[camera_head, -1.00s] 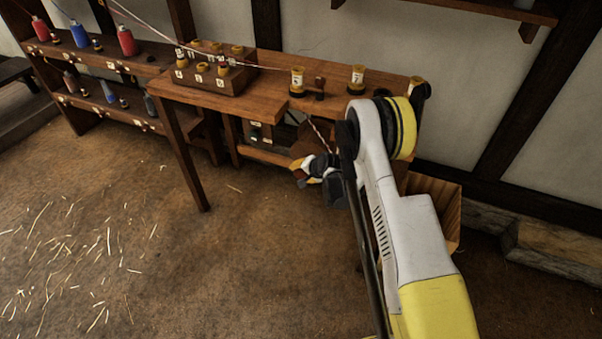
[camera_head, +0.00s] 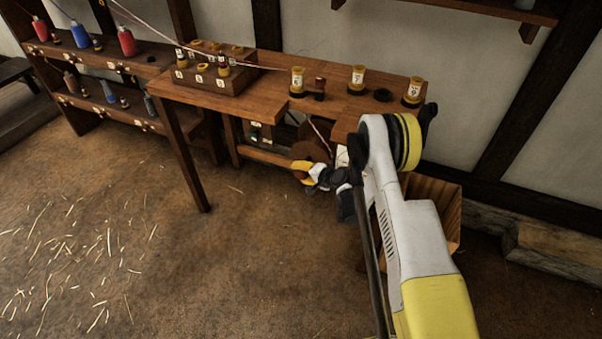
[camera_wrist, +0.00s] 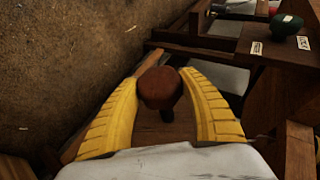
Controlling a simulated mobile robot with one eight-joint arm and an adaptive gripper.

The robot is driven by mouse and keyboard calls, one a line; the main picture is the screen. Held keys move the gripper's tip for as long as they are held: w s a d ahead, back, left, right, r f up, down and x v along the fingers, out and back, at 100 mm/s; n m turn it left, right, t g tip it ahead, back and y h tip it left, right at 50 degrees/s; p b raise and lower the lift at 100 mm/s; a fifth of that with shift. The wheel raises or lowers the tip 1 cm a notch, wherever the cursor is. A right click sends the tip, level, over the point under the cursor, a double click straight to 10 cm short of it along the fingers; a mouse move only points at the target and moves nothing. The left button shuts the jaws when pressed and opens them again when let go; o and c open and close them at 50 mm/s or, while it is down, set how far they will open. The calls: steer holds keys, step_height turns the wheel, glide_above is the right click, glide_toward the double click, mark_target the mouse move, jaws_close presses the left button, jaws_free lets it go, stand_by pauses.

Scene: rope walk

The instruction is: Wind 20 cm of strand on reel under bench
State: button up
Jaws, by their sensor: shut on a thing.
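My gripper (camera_head: 298,172) is low under the right part of the bench (camera_head: 255,98), by its front. In the wrist view my gripper's yellow fingers (camera_wrist: 160,84) are closed around a round reddish-brown knob (camera_wrist: 160,88), with a dark stem below it. A brown round part of the reel (camera_head: 318,148) shows under the bench, behind my gripper; its far side is hidden. The pale strand (camera_head: 318,130) slants down from the bench to the reel area. I cannot tell how much strand is wound.
A wooden block with numbered bobbins (camera_head: 210,75) stands on the bench, with several loose bobbins to its right. A green knob (camera_wrist: 286,24) sits on a labelled wooden part in the wrist view. A wooden crate (camera_head: 445,205) stands right of my arm. The floor at left is open.

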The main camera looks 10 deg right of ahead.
steer(key=o, duration=1.2)
step_height(320, 180, up, 10)
steer(key=shift+a, duration=0.1)
